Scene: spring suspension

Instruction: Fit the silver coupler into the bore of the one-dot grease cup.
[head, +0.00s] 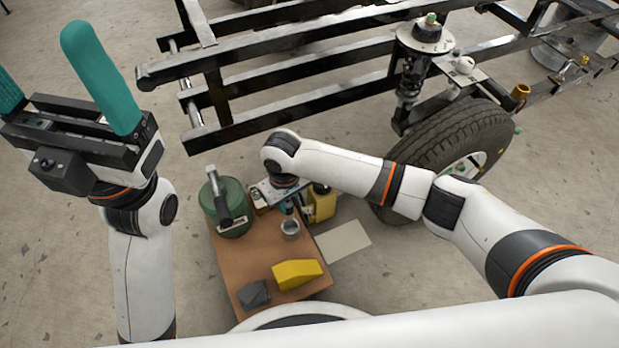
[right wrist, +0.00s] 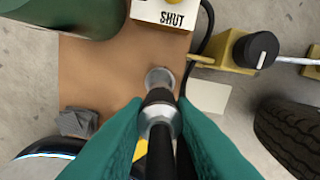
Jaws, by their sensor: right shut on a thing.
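My right gripper (head: 287,208) is above the brown table, and in the right wrist view its teal fingers are shut on a silver coupler (right wrist: 158,113) with a dark collar. A black hose runs back from it between the fingers. A small grey round cup (head: 290,229) stands on the table just below this gripper. In the right wrist view its silver rim (right wrist: 160,77) shows just beyond the coupler's end. I cannot tell whether they touch, and no dot mark is readable. My left gripper (head: 45,62) is open and empty, raised at the upper left, away from the table.
On the brown table (head: 240,262) stand a green drum (head: 234,222) with a grey handle, a yellow wedge (head: 297,275) and a dark block (head: 253,294). A white box marked SHUT (right wrist: 150,14) and a yellow knobbed unit (right wrist: 231,52) are nearby. A tyre (head: 435,150) stands right.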

